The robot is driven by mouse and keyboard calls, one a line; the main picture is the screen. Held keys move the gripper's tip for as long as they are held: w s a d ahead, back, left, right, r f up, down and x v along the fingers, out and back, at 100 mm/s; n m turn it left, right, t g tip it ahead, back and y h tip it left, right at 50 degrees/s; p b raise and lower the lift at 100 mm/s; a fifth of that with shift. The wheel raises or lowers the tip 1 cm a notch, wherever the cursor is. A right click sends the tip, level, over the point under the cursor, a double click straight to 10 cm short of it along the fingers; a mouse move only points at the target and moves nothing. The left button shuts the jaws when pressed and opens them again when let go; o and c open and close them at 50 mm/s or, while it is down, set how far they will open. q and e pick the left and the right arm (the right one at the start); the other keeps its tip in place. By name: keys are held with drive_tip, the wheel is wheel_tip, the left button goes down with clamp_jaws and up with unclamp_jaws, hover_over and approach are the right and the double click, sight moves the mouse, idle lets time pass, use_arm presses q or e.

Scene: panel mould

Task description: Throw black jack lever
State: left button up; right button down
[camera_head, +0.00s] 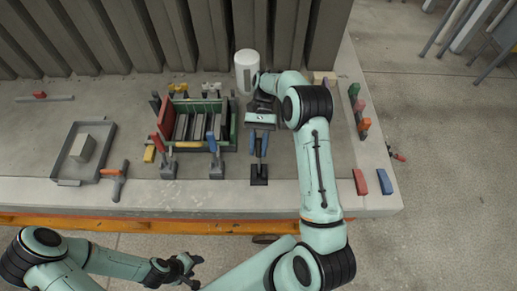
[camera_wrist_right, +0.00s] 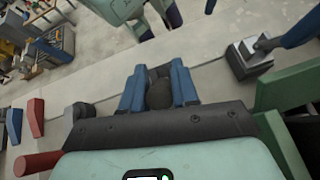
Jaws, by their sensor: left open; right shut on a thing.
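The black jack lever (camera_head: 259,176) stands on a dark base near the front edge of the concrete table, right of the panel mould (camera_head: 233,125). My right gripper (camera_head: 258,146) reaches down over it with blue fingers and is shut on the lever's upper part. In the right wrist view, the lever's dark rounded top (camera_wrist_right: 159,94) sits between the two blue fingers (camera_wrist_right: 158,88). Its lower part is mostly hidden there. My left gripper (camera_head: 184,268) is open and empty, over the floor in front of the table.
A blue lever (camera_head: 212,143) and a red lever (camera_head: 161,146) stand before the mould. A tray (camera_head: 60,182) with a grey block and an orange-handled tool (camera_head: 119,180) lie left. A white cylinder (camera_head: 247,70) stands behind. Red (camera_head: 360,182) and blue (camera_head: 385,181) blocks lie right.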

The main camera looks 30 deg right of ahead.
drive_tip(key=shift+w+d, duration=0.1)
idle(0.4)
drive_tip(key=c, duration=0.9)
unclamp_jaws()
drive_tip(key=shift+f, duration=0.1)
